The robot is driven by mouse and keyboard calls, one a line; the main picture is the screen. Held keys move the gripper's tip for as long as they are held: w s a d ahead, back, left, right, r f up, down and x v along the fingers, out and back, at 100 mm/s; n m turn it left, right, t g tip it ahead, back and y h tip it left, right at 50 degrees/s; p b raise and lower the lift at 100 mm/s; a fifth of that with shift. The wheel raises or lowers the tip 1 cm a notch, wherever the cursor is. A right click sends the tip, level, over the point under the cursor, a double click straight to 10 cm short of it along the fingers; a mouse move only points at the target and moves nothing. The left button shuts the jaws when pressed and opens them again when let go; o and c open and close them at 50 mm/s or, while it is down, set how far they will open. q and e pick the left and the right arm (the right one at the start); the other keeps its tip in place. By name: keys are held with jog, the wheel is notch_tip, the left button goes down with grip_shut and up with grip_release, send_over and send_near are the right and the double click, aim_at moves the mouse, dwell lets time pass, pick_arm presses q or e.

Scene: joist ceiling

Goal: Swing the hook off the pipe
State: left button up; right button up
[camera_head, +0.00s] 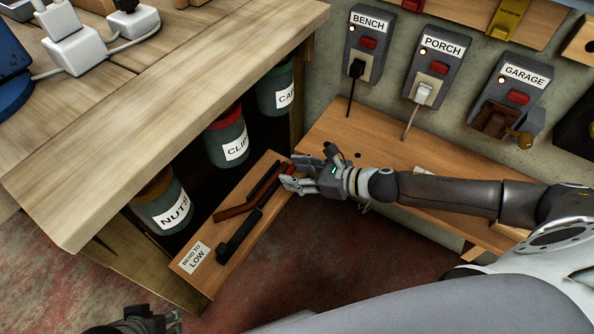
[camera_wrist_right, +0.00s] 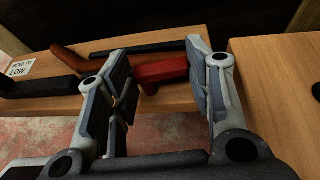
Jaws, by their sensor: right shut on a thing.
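A short black bar (camera_head: 264,182) lies beside the pipe's far side. A longer black bar with a raised block (camera_head: 235,240) lies on the near side; I cannot tell which black part is the hook. My right gripper (camera_head: 289,179) is at the board's far end. In the right wrist view its fingers (camera_wrist_right: 160,68) are shut on a red grip (camera_wrist_right: 162,73). My left gripper (camera_head: 150,322) is partly cut off at the bottom edge.
Jars labelled "NUTS" (camera_head: 163,203) and "CLIP" (camera_head: 227,140) stand under the wooden bench (camera_head: 150,110), left of the board. A wooden shelf (camera_head: 335,127) runs along the wall below the BENCH, PORCH and GARAGE switch boxes. Red floor shows below the board.

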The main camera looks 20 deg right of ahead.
jog(key=shift+s+a+m+t+h, duration=0.1)
jog(key=shift+s+m+t+h, duration=0.15)
jog(key=shift+m+t+h, duration=0.4)
jog(key=o, duration=0.7)
jog(key=shift+o, duration=0.2)
jog(key=v, duration=1.2)
jog(key=shift+w, duration=0.1)
